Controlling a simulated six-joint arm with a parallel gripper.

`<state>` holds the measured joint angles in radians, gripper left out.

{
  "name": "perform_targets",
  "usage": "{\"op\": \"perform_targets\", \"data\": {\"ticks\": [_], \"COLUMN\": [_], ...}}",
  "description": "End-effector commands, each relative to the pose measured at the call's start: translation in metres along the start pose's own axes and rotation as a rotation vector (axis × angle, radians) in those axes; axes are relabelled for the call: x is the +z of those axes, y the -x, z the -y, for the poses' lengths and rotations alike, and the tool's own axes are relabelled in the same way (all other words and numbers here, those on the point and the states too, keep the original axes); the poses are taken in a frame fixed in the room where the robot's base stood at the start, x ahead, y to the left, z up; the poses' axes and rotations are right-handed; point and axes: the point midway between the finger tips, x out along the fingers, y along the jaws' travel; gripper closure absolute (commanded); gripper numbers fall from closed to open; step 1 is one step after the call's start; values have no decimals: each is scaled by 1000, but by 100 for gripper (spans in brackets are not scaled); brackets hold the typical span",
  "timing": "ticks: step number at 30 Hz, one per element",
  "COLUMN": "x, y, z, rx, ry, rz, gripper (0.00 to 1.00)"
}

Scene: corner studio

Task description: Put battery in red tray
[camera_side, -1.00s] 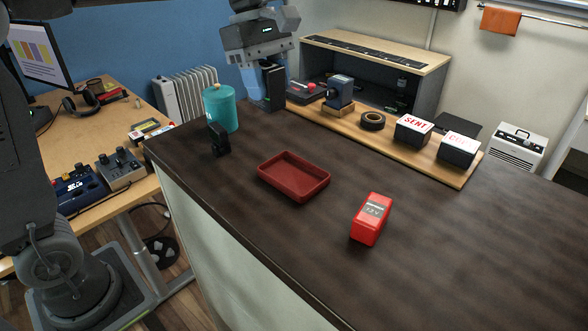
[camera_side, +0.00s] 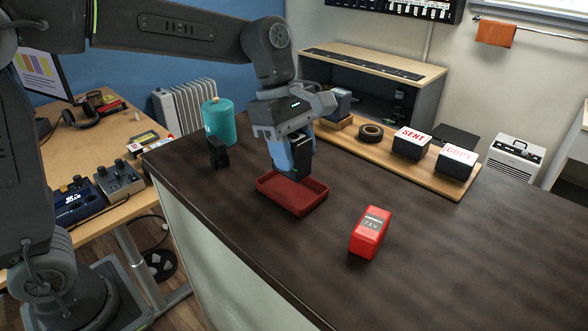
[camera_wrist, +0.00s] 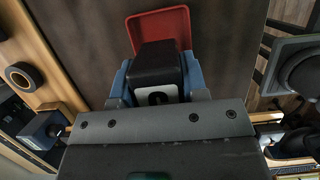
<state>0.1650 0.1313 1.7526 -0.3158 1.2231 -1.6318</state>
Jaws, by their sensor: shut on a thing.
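The red tray (camera_side: 300,208) is empty where I can see it and lies on the dark counter; part of it shows in the wrist view (camera_wrist: 172,22). My gripper (camera_side: 290,165) points down over the tray's far part, its blue fingers closed on a black block (camera_side: 303,152). In the wrist view the block (camera_wrist: 157,62) is held between both fingers (camera_wrist: 157,78) and has a pale label; it may be the battery. Its lower end looks close to the tray, but I cannot tell whether it touches. A red box with a voltage-like label (camera_side: 370,232) stands right of the tray.
A small black object (camera_side: 218,152) and a teal canister (camera_side: 219,122) stand left of the tray. A wooden board (camera_side: 390,158) behind carries a tape roll (camera_side: 371,132) and two white-topped boxes (camera_side: 412,143). The counter's right side is clear.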

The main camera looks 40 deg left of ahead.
Motion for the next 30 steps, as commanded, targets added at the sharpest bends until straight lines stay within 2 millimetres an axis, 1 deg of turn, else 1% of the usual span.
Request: {"op": "perform_targets", "data": {"ticks": [2,6,9,22,23,30], "x": [-1,-8,-11,-12,-12,-12], "y": [-7,-27,-36,-41,-41,-41], "z": [0,0,0,0,0,0], "rx": [-1,-3,-1,1,1,0], "ry": [1,3,1,1,1,1], "rz": [0,-1,0,0,0,0], "gripper": [93,93,93,93,57,34]}}
